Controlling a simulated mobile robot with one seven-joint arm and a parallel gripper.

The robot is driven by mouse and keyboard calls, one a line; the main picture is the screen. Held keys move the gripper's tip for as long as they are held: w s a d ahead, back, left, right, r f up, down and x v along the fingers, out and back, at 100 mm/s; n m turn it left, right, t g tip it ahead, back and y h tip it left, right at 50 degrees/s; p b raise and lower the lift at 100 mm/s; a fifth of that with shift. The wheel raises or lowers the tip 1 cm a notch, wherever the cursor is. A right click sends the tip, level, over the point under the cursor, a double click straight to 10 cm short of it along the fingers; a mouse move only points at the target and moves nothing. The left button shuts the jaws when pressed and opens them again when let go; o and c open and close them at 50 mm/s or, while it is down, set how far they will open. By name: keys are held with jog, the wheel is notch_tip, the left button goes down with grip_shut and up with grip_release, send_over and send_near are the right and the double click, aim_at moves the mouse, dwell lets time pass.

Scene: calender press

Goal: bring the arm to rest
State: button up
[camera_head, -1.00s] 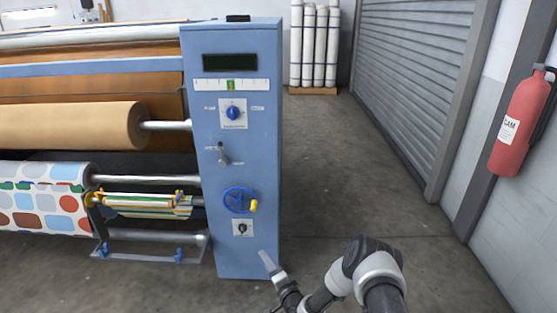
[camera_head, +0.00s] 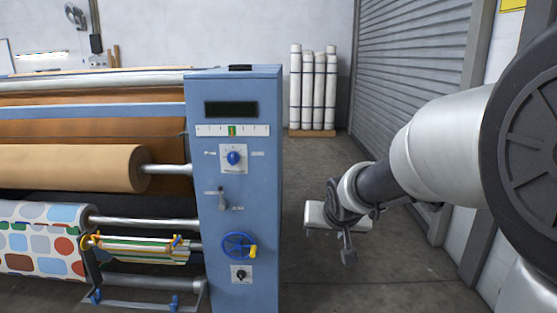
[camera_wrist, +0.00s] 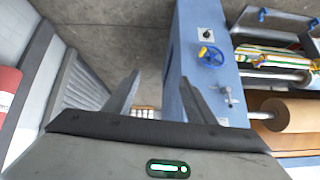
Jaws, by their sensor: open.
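My gripper (camera_head: 345,245) is at the right of the blue control cabinet (camera_head: 213,170), raised in front of the floor and apart from the cabinet. In the wrist view my gripper (camera_wrist: 160,100) has its two fingers spread, with nothing between them. My arm comes in large from the right edge of the head view and is bent. The cabinet carries a dark display, a blue knob (camera_head: 233,158), a lever (camera_head: 222,200), a blue handwheel (camera_head: 238,246) with a yellow grip, and a small black switch (camera_head: 241,274).
Paper rolls (camera_head: 143,168) and patterned fabric (camera_head: 40,240) lie left of the cabinet. White wrapped rolls (camera_head: 313,90) stand on a pallet behind. A roller shutter (camera_head: 410,70) closes the right side. A red extinguisher (camera_wrist: 8,95) shows at the wrist view's left edge. Floor between cabinet and shutter is clear.

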jog(key=s+d+r+n+g, duration=0.1)
jog(key=s+r, duration=0.1)
jog(key=s, duration=1.2)
jog(key=s+d+r+g, duration=0.2)
jog(key=s+r, duration=0.1)
jog(key=s, duration=1)
notch_tip(320, 180, up, 28)
jog(key=p, duration=2.8)
jog(key=shift+s+a+f, duration=0.25)
jog(key=shift+s, duration=0.15)
